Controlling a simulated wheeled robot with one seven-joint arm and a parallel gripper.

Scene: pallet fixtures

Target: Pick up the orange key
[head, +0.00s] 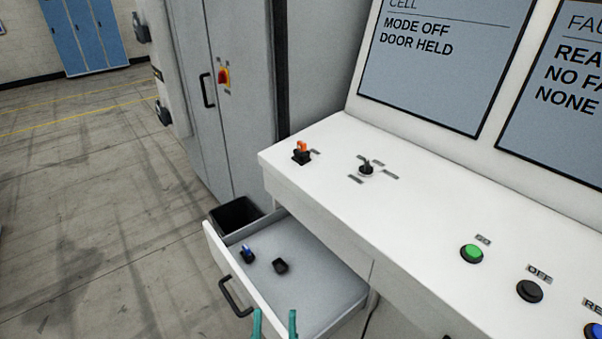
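The orange key (302,146) stands upright in a black base (301,157) at the left end of the white console top (330,190). My gripper (274,325) shows only as two teal fingertips at the bottom edge of the head view. The fingertips are apart with nothing visible between them. They are in front of the open drawer, well below the orange key in the picture and not touching it. The rest of my gripper is out of frame.
The open drawer (320,290) holds a blue key in a black base (248,254) and an empty-looking black base (280,266). A selector switch (366,167) stands right of the orange key. Green (472,253) and black (529,291) buttons lie further right. Screens (440,60) rise behind.

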